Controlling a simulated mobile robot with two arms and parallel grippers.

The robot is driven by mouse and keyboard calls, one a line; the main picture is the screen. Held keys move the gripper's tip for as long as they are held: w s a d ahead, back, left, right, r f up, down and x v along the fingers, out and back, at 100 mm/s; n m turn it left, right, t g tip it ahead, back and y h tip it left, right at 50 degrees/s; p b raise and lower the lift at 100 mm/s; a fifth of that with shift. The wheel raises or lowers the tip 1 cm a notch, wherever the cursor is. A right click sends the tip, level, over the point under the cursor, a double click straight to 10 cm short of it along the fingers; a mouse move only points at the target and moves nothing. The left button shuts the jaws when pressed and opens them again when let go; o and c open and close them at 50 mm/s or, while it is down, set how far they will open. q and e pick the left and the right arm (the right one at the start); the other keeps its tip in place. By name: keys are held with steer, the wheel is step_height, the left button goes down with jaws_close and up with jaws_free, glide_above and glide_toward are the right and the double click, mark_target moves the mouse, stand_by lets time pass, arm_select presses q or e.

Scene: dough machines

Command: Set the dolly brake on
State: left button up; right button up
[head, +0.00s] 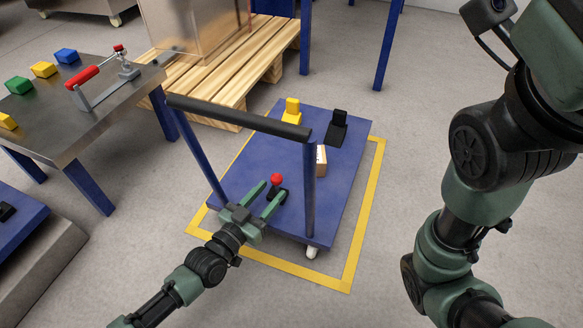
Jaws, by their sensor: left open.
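The blue dolly (240,185) stands on the floor inside a yellow floor outline, with a black push bar (238,116) on blue posts. A small lever with a red ball knob (277,179) and a black base stands at the deck's near edge; I take it to be the brake. It looks upright. My left gripper (272,187) is open, with its green fingers pointing at the lever from the near side. The fingertips are close to the lever's base; I cannot tell whether they touch it. My right gripper is out of the picture.
A yellow block (292,110), a black block (337,128) and a small box (320,160) sit on the deck. A steel table (95,110) with a red-handled clamp (82,76) stands left. A wooden pallet (225,95) lies behind. The dolly's post (308,185) rises right of my gripper.

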mark_target(276, 187)
arm_select(q)
steer(key=b+x, duration=0.3)
steer(key=x, duration=0.3)
steer(key=shift+f+b, duration=0.15)
steer(key=shift+b, duration=0.2)
steer(key=shift+w+d, duration=0.2)
steer(key=shift+w, duration=0.15)
jaws_close()
steer(key=shift+r, duration=0.25)
stand_by(0.5)
